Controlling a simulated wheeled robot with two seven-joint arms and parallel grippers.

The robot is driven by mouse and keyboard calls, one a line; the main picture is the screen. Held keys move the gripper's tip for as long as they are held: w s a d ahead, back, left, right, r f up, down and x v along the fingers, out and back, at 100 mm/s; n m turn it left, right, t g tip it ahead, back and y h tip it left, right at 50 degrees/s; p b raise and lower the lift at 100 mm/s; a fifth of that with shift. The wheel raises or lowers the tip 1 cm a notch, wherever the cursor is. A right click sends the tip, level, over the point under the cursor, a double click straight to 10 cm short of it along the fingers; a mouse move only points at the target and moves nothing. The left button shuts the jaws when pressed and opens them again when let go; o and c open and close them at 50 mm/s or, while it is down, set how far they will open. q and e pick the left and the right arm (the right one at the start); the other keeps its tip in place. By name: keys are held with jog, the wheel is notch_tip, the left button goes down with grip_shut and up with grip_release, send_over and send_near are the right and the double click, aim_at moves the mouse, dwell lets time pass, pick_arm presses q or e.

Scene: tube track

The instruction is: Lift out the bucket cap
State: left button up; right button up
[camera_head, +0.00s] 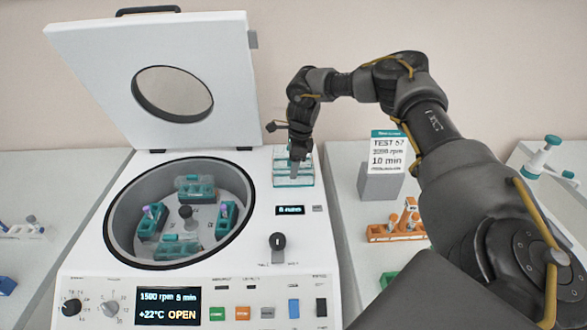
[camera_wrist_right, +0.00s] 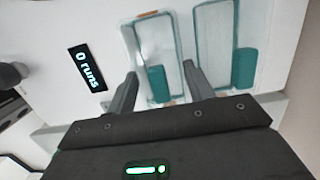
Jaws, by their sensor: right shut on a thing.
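The centrifuge (camera_head: 262,262) stands with its lid (camera_head: 215,45) raised. Its rotor holds several teal buckets. The left bucket (camera_head: 152,224) and the right bucket (camera_head: 227,220) show purple-topped tubes. The far bucket (camera_head: 195,190) and the near bucket (camera_head: 178,247) look covered by clear caps. My right gripper (camera_head: 297,168) is over the deck right of the bowl, at the clear, teal-edged bucket caps (camera_head: 283,180). In the right wrist view its fingers (camera_wrist_right: 162,88) are on both sides of one clear cap (camera_wrist_right: 153,38), shut on it. A second cap (camera_wrist_right: 213,35) lies beside it. My left gripper is out of view.
A green item (camera_head: 388,280) is nearer. The panel display (camera_head: 167,306) reads OPEN. The raised lid stands left of my right arm.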

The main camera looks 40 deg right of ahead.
jog(key=shift+r, duration=0.1)
jog(key=shift+r, duration=0.2)
notch_tip(320, 180, up, 2)
jog(key=shift+a+r+b, duration=0.1)
jog(key=shift+r+b, duration=0.15)
jog(key=shift+b, duration=0.85)
jog(key=s+a+r+b, duration=0.3)
jog(key=s+a+r, duration=0.6)
jog(key=a+r, duration=0.1)
jog(key=shift+s+a, duration=0.15)
jog(key=shift+s, duration=0.05)
notch_tip(320, 180, up, 5)
jog(key=p, duration=0.6)
